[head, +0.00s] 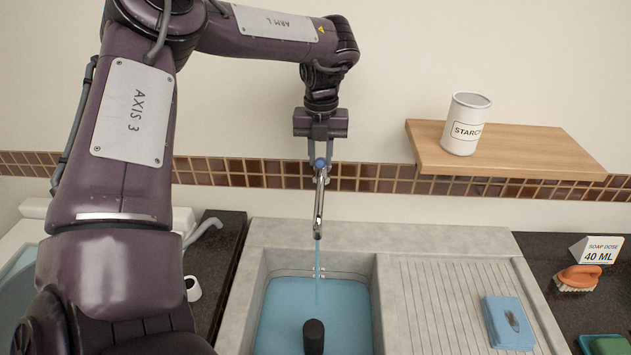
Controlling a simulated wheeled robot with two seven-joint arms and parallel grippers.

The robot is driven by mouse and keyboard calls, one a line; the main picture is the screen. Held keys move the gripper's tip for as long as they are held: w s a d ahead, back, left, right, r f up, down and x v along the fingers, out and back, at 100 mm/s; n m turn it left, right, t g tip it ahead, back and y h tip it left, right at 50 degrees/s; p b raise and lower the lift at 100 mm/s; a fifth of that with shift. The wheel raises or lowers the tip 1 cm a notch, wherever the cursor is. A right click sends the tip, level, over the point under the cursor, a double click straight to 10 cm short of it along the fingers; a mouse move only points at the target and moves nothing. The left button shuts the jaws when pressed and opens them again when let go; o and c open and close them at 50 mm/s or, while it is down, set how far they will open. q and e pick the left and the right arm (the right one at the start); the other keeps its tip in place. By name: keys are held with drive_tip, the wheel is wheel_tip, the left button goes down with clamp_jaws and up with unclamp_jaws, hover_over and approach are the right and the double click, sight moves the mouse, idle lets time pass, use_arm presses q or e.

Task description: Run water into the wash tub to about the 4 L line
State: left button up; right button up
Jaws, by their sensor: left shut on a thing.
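The stone wash tub (247,310) stands below the tap, with blue water (285,312) covering its visible floor. The metal tap spout (318,212) points down, and a thin stream (317,268) runs from it into the tub. My left gripper (319,160) is above the spout, shut on the tap's blue knob (319,164), which is partly hidden by the fingers. Small marks show on the tub's back wall near the stream, too small to read. A dark upright cylinder (313,335) stands in the water at the front. My right gripper is out of view.
A ribbed stone drainboard (440,300) with a folded blue cloth (508,322) is right of the tub. A wooden shelf (550,150) holds a starch can (464,125). An orange brush (577,279) and a soap dose card (597,250) sit far right.

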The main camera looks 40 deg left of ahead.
use_arm(q)
drive_tip(key=shift+f, duration=0.1)
drive_tip(key=shift+s+f+b, duration=0.15)
drive_tip(key=shift+f+b, duration=0.4)
drive_tip(key=shift+f, duration=0.05)
wheel_tip(320, 180, down, 3)
drive_tip(key=shift+d+r+b, duration=0.15)
drive_tip(key=shift+r+b, duration=0.05)
drive_tip(key=shift+b, duration=0.75)
drive_tip(key=o, duration=0.4)
drive_tip(key=shift+f, duration=0.15)
drive_tip(key=o, duration=0.5)
drive_tip(key=shift+w+a, duration=0.2)
drive_tip(key=shift+c, duration=0.2)
drive_tip(key=shift+s+d, duration=0.1)
